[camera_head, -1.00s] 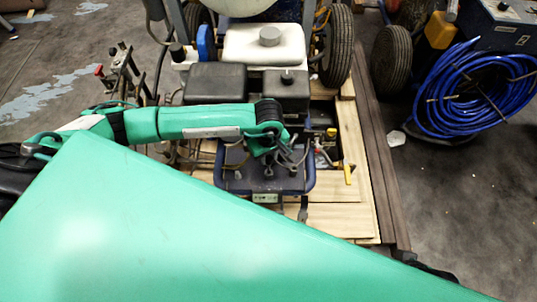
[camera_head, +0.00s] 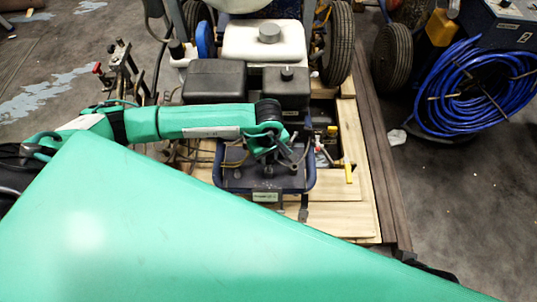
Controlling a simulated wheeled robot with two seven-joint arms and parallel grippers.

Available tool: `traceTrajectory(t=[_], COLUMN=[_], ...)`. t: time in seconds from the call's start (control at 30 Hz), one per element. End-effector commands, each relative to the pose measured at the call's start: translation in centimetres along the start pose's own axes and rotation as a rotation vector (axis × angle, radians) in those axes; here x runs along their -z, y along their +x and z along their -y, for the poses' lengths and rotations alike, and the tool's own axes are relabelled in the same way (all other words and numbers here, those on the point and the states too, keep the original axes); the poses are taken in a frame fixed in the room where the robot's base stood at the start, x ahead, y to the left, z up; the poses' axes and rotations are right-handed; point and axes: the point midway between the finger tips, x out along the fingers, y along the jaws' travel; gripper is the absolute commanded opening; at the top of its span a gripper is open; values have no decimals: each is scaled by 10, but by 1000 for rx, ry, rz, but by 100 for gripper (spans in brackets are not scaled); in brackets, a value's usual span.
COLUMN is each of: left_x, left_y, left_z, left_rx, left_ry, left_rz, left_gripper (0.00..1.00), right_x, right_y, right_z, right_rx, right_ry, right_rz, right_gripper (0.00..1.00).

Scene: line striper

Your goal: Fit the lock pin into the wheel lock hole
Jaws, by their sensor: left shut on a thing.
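The line striper's blue frame (camera_head: 228,188) stands on a wooden pallet, with the black engine housing (camera_head: 215,80) and white tank (camera_head: 265,42) behind it. My left arm reaches in from the left, and my left gripper (camera_head: 290,160) points down over the dark plate of the blue frame. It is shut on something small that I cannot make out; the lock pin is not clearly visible. The wheel lock hole cannot be told apart here. My right gripper is not in view.
A yellow-handled valve (camera_head: 348,172) sits right of my left gripper. Striper tires (camera_head: 337,45) stand at the back. A coil of blue hose (camera_head: 465,88) hangs at the right. My green body covers the foreground. Grey floor is clear at the lower right.

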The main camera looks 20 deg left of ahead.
Motion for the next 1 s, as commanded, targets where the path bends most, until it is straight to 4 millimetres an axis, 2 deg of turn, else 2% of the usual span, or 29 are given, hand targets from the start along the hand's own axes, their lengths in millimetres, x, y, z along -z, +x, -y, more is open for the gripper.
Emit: traceTrajectory(t=[1.0], left_x=[0], left_y=[9], left_z=[0], left_rx=[0], left_ry=[0], left_rz=[0], left_gripper=[6], right_x=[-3], right_y=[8], right_z=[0], right_rx=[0], right_ry=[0], right_rz=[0], right_gripper=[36])
